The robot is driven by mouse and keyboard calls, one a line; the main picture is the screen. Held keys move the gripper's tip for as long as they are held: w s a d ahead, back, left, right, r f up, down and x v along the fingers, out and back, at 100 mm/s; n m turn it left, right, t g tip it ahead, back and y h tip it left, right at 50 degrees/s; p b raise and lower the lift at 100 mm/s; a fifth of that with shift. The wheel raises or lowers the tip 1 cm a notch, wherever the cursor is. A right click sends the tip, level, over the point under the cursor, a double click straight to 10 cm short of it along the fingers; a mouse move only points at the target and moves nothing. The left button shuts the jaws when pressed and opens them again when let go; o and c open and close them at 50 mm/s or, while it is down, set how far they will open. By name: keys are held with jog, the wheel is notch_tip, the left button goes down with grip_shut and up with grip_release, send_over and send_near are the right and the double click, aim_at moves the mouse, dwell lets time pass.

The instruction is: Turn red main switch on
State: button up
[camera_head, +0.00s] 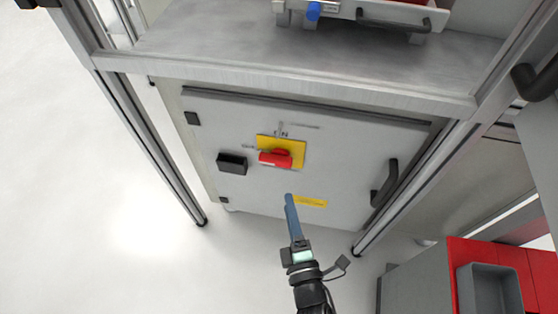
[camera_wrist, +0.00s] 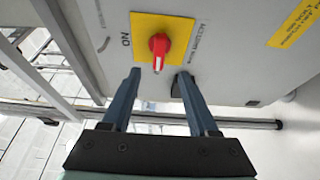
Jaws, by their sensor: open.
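The red main switch (camera_head: 275,158) is a red rotary knob on a yellow plate (camera_head: 297,146), mounted on the grey cabinet door (camera_head: 340,150). In the wrist view the red knob (camera_wrist: 159,46) sits on the yellow plate (camera_wrist: 178,24), with the word ON printed beside the plate. My gripper (camera_head: 288,198) is below the switch in the head view, its fingers pointing up towards the door. In the wrist view my gripper (camera_wrist: 158,78) is open and empty. The knob shows between and beyond the two blue fingertips, apparently not touched.
A black block (camera_head: 232,163) sits on the door left of the switch. A black handle (camera_head: 384,183) is at the right. A metal shelf (camera_head: 300,60) overhangs the door between frame posts. A red surface with a grey bin (camera_head: 490,288) stands lower right. The floor at left is clear.

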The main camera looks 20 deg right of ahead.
aim_at(279, 165)
jog(key=b+x, duration=0.1)
jog(key=x, duration=1)
jog(key=shift+b, duration=0.3)
grip_shut()
